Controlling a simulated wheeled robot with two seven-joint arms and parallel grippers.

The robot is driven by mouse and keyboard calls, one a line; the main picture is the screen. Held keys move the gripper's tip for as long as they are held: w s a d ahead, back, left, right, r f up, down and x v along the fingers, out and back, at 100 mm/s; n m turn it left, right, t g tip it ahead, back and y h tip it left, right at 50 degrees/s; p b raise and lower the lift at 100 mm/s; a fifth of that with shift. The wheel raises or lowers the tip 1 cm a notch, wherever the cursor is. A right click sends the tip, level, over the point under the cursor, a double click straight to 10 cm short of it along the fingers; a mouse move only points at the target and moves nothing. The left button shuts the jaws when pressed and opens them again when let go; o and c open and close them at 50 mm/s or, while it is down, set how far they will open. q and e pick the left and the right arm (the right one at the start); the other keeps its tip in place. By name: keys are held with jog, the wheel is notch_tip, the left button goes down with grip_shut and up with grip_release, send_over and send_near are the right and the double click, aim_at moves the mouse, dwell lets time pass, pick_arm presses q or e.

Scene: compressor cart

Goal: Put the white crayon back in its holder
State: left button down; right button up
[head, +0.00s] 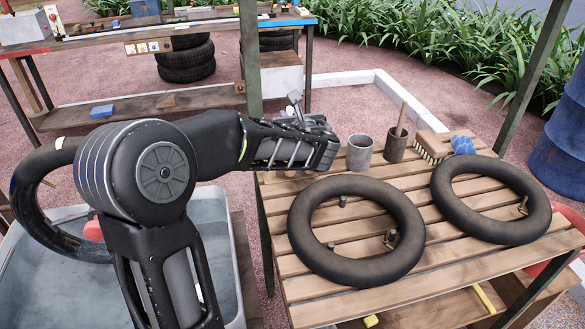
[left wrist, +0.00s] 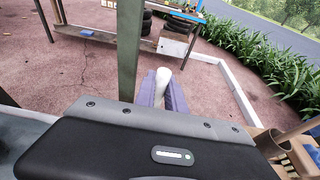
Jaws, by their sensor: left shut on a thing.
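My left gripper (head: 325,150) reaches in from the left, above the back left corner of the slatted wooden table. In the left wrist view its two fingers (left wrist: 163,94) are shut on the white crayon (left wrist: 163,78), a pale rounded piece between them. I cannot make out the crayon in the head view. A grey metal cup (head: 360,153) stands upright just right of the gripper. A brown cup (head: 396,147) with a wooden stick in it stands beside the grey one. I cannot tell which cup is the crayon's holder. My right gripper is not in view.
Two black inner tubes (head: 303,250) (head: 440,205) lie on the table (head: 295,290). Small dark posts stand inside the left tube. A wooden brush (head: 432,147) and a blue patterned item (head: 463,145) lie behind the right tube. A green post (head: 249,60) rises behind the arm.

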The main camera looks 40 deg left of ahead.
pick_arm(q)
notch_tip(320, 180, down, 6)
jog(key=shift+b, duration=0.45)
jog(key=shift+f+b, duration=0.3)
jog(key=shift+f, duration=1.6)
jog(key=shift+f, duration=0.2)
jog(key=c, duration=1.4)
grip_release()
jog(key=shift+r, duration=0.1)
jog(key=shift+r, duration=0.1)
